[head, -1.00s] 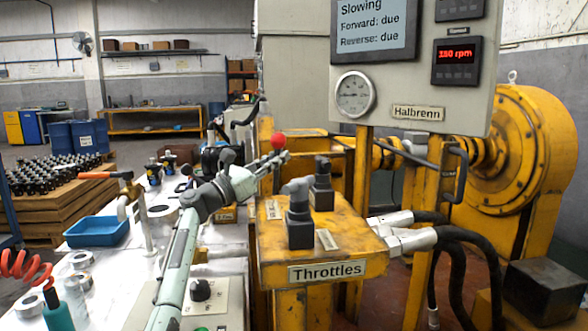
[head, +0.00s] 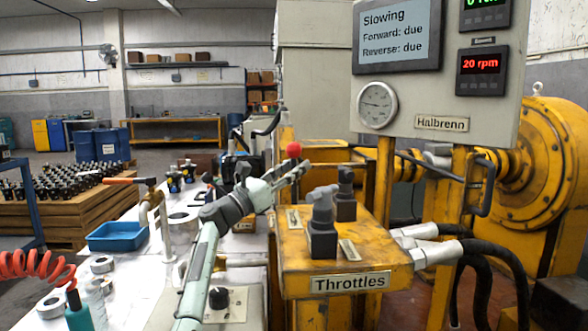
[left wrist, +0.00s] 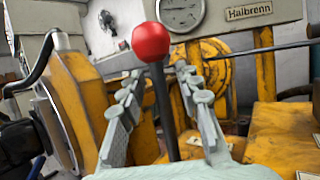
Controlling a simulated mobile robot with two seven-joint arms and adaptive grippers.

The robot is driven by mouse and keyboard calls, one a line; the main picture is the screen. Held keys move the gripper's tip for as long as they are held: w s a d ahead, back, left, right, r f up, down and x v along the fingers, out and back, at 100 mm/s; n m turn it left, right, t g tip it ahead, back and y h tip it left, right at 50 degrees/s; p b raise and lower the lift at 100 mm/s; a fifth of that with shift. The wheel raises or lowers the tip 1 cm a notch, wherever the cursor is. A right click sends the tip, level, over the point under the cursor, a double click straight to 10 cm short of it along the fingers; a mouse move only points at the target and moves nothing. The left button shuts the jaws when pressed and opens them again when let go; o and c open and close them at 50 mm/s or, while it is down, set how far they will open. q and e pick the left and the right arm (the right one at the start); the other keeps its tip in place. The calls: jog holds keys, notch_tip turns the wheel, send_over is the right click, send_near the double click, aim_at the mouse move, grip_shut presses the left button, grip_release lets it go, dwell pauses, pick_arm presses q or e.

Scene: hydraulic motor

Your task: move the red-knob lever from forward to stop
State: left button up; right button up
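The lever's red knob (head: 293,149) shows just above my left gripper (head: 297,174) in the head view. In the left wrist view the red knob (left wrist: 151,41) tops a dark stem (left wrist: 164,105). The stem runs down between the two fingers of my left gripper (left wrist: 160,82), with a visible gap on each side. That gripper is open around the stem. The lever's base is hidden. The screen (head: 396,37) reads "Slowing", "Forward: due", "Reverse: due". The red readout (head: 481,63) shows 20 rpm. My right gripper is not in view.
The yellow throttle stand (head: 345,262) with two grey throttle handles (head: 322,225) (head: 345,190) is right of my left gripper. A panel with a round gauge (head: 377,104) hangs above. A white bench with a blue tray (head: 117,236) lies left. Black hoses (head: 490,255) run at right.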

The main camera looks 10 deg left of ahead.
pick_arm(q)
notch_tip(320, 180, up, 10)
dwell(0.4)
